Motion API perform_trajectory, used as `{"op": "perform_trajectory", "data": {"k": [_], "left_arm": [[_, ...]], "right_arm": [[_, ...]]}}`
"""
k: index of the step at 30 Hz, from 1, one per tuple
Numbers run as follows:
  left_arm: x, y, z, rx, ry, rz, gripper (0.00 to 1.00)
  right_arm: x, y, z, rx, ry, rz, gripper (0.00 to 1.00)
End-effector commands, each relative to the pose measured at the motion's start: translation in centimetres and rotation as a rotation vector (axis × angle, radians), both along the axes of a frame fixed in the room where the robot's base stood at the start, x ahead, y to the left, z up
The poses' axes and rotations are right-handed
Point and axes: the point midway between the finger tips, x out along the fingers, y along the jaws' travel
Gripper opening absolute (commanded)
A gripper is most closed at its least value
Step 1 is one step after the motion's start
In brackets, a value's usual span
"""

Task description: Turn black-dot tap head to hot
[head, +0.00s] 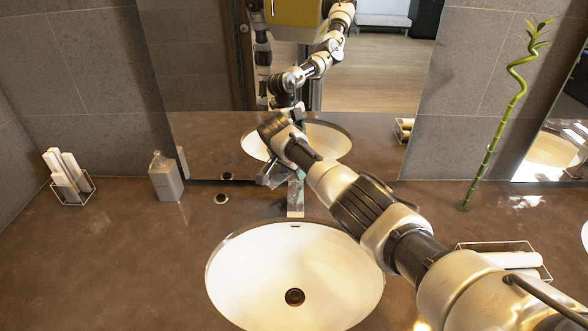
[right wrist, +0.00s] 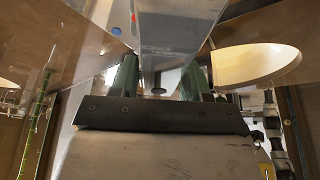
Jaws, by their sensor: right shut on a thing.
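The silver tap (head: 296,198) stands at the back rim of the white basin, its upper part largely hidden by my right gripper. My right gripper (head: 278,174) reaches over it from the right. In the right wrist view, the green fingertips (right wrist: 160,80) are on either side of the grey metal tap head (right wrist: 178,30), shut on its narrow end. A red mark (right wrist: 133,17) and a blue mark (right wrist: 116,31) show at the left side of the tap head. My left gripper is not in view.
The basin (head: 250,265) is empty. A soap bottle (head: 165,178) and a rack of rolled towels (head: 68,176) stand left. A small round fitting (head: 221,198) sits on the counter. A bamboo stem (head: 492,140) and towel tray (head: 510,259) are right. The mirror (head: 200,70) is close behind.

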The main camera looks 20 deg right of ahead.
Motion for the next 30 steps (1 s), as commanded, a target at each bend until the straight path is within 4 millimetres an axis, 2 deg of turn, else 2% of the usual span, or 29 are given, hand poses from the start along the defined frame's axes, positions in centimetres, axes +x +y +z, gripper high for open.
{"op": "perform_trajectory", "data": {"k": [7, 8, 12, 23, 30], "left_arm": [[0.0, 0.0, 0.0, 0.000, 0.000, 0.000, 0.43], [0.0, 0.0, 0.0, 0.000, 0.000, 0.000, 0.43], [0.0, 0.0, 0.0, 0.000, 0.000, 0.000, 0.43], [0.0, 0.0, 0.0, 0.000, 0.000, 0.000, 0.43], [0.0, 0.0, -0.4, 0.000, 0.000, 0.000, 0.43]], "right_arm": [[0.1, -0.2, 0.2, 0.000, -0.007, -0.012, 0.04], [0.1, -0.2, 0.2, 0.000, -0.007, -0.011, 0.51], [0.1, -0.1, 0.2, 0.001, -0.006, -0.009, 0.72], [0.0, 0.1, 0.5, 0.001, -0.005, -0.004, 0.72], [-0.5, 1.4, 3.6, 0.002, -0.009, -0.003, 0.72]]}}
